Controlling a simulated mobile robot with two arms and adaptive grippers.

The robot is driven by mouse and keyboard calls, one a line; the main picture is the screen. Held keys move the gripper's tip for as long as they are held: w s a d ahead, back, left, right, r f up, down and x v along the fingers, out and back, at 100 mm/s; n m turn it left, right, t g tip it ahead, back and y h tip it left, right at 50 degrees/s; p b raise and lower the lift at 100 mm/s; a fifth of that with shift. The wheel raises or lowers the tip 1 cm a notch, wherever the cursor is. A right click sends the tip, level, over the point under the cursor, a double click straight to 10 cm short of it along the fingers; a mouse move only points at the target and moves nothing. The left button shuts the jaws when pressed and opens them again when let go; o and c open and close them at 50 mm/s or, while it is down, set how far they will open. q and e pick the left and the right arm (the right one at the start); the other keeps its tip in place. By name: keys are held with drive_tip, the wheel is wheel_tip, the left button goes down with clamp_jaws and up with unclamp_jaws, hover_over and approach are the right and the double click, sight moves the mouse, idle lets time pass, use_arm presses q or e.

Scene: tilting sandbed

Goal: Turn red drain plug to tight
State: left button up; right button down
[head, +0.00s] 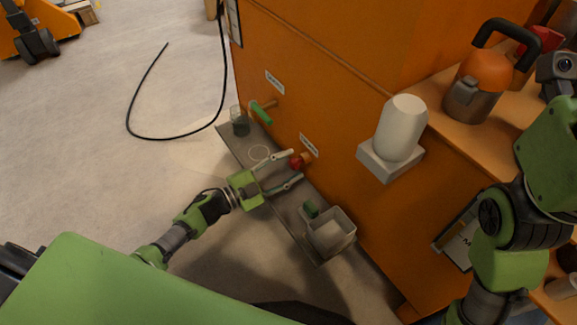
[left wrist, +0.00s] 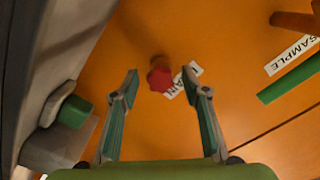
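The red drain plug (head: 296,163) sticks out of the orange cabinet wall (head: 350,185) below a small white label (head: 309,145). In the left wrist view the plug (left wrist: 160,80) is a red faceted knob on a brownish stub, with a label partly reading "AIN" beside it. My left gripper (head: 293,167) is open, with its fingers pointing at the wall. The plug lies ahead of the fingertips, roughly between them in the left wrist view (left wrist: 168,83); I see no contact. My right arm stands at the right of the head view; its gripper is not clearly visible.
A green-handled sample valve (head: 262,112) is left of the plug, above a glass jar (head: 239,121). A grey shelf (head: 285,213) runs below and carries a square grey container (head: 330,232). A white bottle-shaped object (head: 399,128) stands on a ledge at right. A black hose (head: 160,137) lies on the floor.

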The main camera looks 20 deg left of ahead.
use_arm(q)
drive_tip(key=v, duration=1.2)
